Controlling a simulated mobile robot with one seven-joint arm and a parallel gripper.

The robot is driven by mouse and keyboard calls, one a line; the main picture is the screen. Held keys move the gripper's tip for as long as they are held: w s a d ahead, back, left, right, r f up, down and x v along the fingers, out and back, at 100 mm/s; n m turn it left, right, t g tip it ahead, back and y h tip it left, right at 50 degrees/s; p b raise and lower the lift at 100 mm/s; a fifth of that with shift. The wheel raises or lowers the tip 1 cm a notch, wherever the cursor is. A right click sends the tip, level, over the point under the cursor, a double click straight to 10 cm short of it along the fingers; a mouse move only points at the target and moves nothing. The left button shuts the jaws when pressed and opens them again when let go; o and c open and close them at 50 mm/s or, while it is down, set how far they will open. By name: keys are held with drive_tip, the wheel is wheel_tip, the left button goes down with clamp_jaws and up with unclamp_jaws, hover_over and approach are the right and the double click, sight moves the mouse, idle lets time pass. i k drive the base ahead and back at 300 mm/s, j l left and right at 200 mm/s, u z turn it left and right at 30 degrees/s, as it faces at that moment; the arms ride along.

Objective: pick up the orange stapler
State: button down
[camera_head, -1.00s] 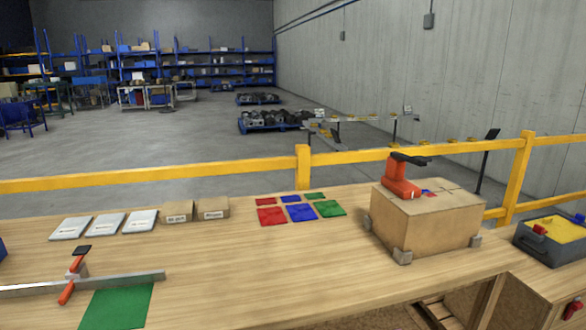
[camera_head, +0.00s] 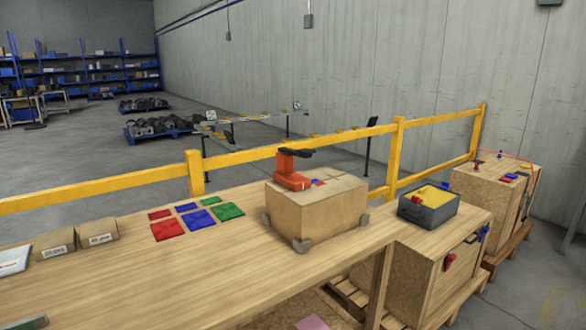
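The orange stapler (camera_head: 291,172) stands on top of a cardboard box (camera_head: 322,208) near the right end of the wooden workbench. It has an orange body and a black upper part that points right. Nothing touches it from above. My gripper is not in view.
Red, blue and green flat squares (camera_head: 200,217) lie left of the box, and small cartons (camera_head: 97,234) stand farther left. A yellow rail (camera_head: 130,186) runs behind the bench. A grey case (camera_head: 428,206) sits on a wooden crate to the right.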

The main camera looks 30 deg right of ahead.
sight(284, 174)
drive_tip(key=z, duration=1.7)
drive_tip(key=i+j+z, duration=0.2)
drive_tip(key=j, duration=0.15)
drive_tip(key=j+z, duration=0.2)
drive_tip(key=j, duration=0.15)
drive_tip(key=i+j, duration=0.1)
drive_tip(key=j, duration=0.3)
drive_tip(key=i+j, duration=0.1)
drive_tip(key=j, duration=0.35)
drive_tip(key=i+j, duration=0.1)
drive_tip(key=j, duration=0.3)
